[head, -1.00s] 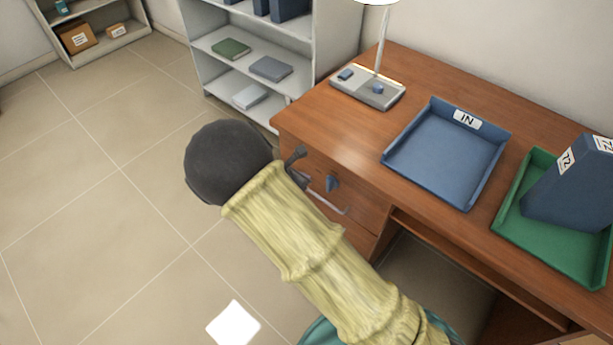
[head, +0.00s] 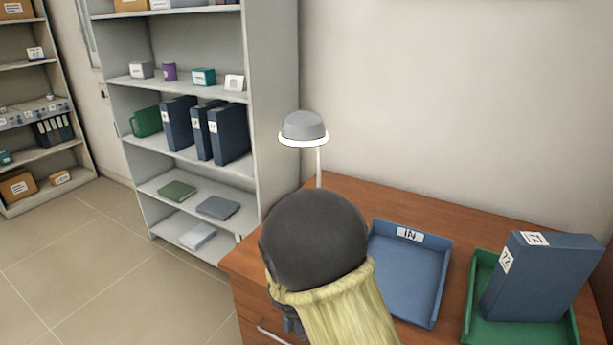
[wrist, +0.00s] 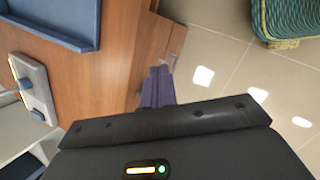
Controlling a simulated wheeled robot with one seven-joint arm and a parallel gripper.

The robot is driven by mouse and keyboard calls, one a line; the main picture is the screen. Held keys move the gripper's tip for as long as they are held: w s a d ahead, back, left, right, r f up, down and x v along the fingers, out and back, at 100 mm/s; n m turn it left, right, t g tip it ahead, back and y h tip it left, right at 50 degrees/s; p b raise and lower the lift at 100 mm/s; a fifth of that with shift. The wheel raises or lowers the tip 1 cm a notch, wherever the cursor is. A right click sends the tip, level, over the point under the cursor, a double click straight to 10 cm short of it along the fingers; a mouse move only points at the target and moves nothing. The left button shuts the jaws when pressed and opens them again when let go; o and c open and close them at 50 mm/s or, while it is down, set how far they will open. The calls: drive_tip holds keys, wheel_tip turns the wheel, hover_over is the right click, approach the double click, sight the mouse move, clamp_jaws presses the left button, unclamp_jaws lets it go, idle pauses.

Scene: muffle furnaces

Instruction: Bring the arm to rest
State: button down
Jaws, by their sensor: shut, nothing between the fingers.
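My arm rises from the bottom of the head view with a pale yellow sleeve and a dark round wrist in front of the desk (head: 345,195). My gripper (wrist: 158,88) shows in the wrist view as dark fingers closed together with nothing between them. The fingers point down past the desk's edge toward the tiled floor. In the head view my gripper is mostly hidden below the dark wrist, with only a small dark part showing near the desk's front left.
A blue IN tray (head: 433,300) and a green tray (head: 481,285) holding a blue binder (head: 545,278) lie on the desk. A lamp (head: 303,127) stands behind my wrist. A grey shelf unit (head: 272,100) stands left of the desk. The floor (head: 85,265) at left is clear.

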drive_tip(key=s+d+r+m+y, duration=0.4)
drive_tip(key=s+d+r+m, duration=0.5)
drive_tip(key=s+d+m, duration=0.6)
wheel_tip(320, 180, up, 12)
drive_tip(key=w+a+m+p, duration=0.2)
drive_tip(key=p, duration=1)
drive_tip(key=shift+w+a+r+m+g, duration=0.15)
drive_tip(key=shift+w+r+m+g, duration=0.1)
drive_tip(key=shift+w+m+g, duration=0.1)
